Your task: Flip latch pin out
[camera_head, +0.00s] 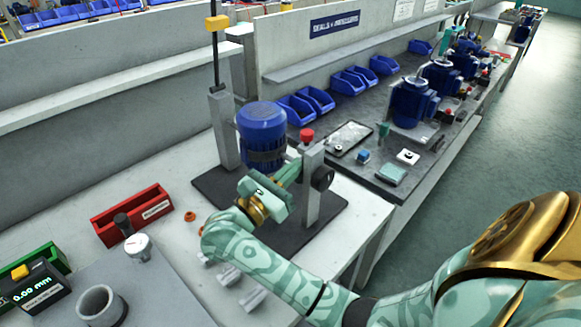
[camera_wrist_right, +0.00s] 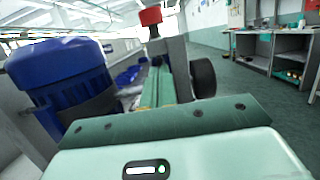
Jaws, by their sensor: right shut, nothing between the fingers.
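A blue motor-like pump body (camera_head: 262,135) stands on a dark mat (camera_head: 325,212) between two grey posts. The nearer post (camera_head: 312,200) carries a red knob (camera_head: 307,136) on top and a round black knob (camera_head: 323,178) on its side. I cannot tell which part is the latch pin. My right gripper (camera_head: 295,168) is shut and empty, its fingers close to the post below the red knob. Contact cannot be made out. In the right wrist view the shut fingers (camera_wrist_right: 158,88) point at the post, with the red knob (camera_wrist_right: 150,16) above and the black knob (camera_wrist_right: 203,78) at right. My left gripper is out of view.
A red bin (camera_head: 132,215), an orange ring (camera_head: 190,216) and a gauge block with a display (camera_head: 36,287) are at the left. A tall rod with a yellow block (camera_head: 217,23) rises behind the pump. Blue bins (camera_head: 297,110) and more pumps line the bench beyond.

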